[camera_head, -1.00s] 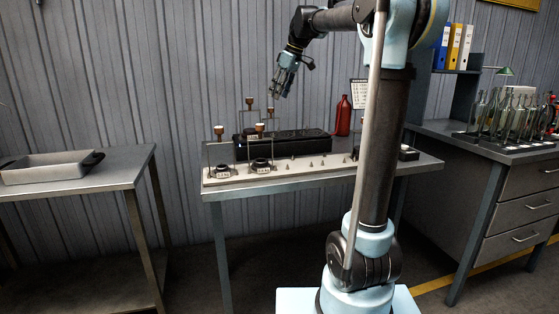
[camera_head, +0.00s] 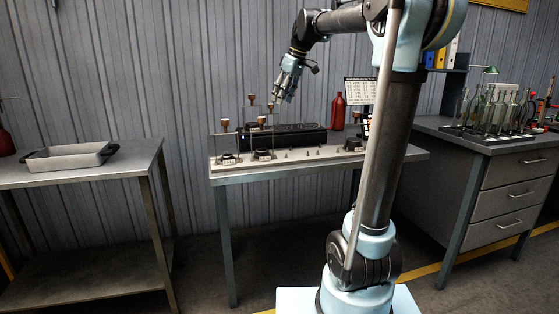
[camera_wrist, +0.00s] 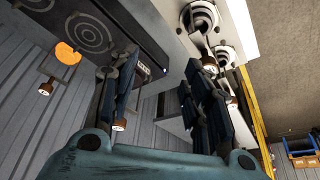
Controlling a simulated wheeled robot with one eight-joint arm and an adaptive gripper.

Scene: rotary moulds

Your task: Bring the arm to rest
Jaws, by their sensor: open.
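My arm is raised over the middle table, bent at the elbow. My gripper (camera_head: 287,86) hangs above the black box (camera_head: 285,137) on that table, apart from everything on it. In the wrist view my gripper (camera_wrist: 160,85) is open, its two dark fingers spread with nothing between them. The rotary moulds with brown knobs (camera_head: 225,125) stand at the left of the table, below the gripper. Dark round moulds also show at the top of the wrist view (camera_wrist: 199,17).
A red bottle (camera_head: 338,112) and a printed sign (camera_head: 360,91) stand at the back of the table. A grey tray (camera_head: 68,156) sits on the left table (camera_head: 120,168). Clear bottles (camera_head: 490,108) stand on the right desk. There is free air around the gripper.

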